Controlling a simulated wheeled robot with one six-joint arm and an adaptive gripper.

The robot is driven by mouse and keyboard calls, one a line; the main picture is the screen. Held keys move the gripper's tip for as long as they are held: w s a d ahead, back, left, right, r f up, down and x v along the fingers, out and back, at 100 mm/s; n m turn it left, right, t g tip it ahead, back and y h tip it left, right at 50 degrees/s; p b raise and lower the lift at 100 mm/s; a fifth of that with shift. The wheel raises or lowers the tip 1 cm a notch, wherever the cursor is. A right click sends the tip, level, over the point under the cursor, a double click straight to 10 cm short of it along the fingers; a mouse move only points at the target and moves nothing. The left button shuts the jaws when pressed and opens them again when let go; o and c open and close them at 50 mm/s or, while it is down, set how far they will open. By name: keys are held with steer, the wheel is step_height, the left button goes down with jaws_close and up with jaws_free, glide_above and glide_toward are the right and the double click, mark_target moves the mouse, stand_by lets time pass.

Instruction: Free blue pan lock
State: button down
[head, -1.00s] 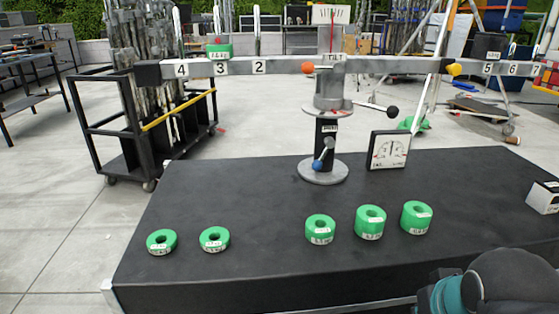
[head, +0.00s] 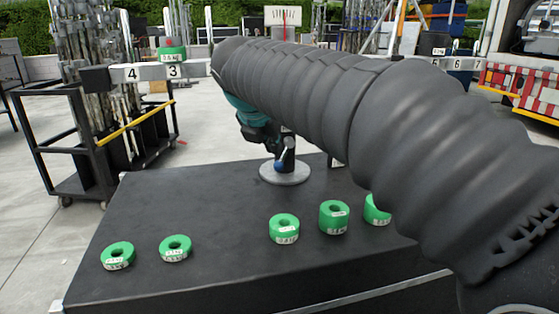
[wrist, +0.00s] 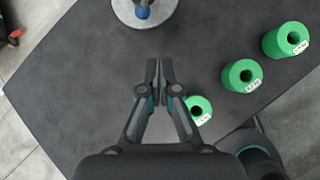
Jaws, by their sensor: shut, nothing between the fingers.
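The blue pan lock is a short lever with a blue knob (head: 280,166) low on the balance's post, above its round grey foot (head: 285,177). In the wrist view the blue knob (wrist: 142,12) shows at the top edge over the grey foot (wrist: 122,14). My gripper (wrist: 159,66) is shut and empty over the black table, short of the knob and apart from it. In the head view the gripper (head: 264,138) hangs just left of the post and above the knob. My arm hides most of the post and the middle of the beam.
Several green ring weights stand on the black table (head: 130,215), including one at left (head: 118,255) and a tall one (head: 333,217). Another green weight (head: 172,54) sits on the beam's left arm (head: 150,72). A cart with a yellow rail (head: 135,125) stands behind. The table's left part is mostly clear.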

steer(key=w+a+n, duration=0.1)
steer(key=a+n, duration=0.1)
steer(key=b, duration=0.2)
glide_toward(281, 163)
step_height(281, 163, down, 4)
steer(key=w, duration=0.1)
steer(key=w+f, duration=0.1)
steer(key=shift+w+d, duration=0.35)
steer(key=shift+d, duration=0.05)
steer(key=shift+w+d, duration=0.1)
steer(key=shift+w, duration=0.45)
steer(key=shift+d, duration=0.1)
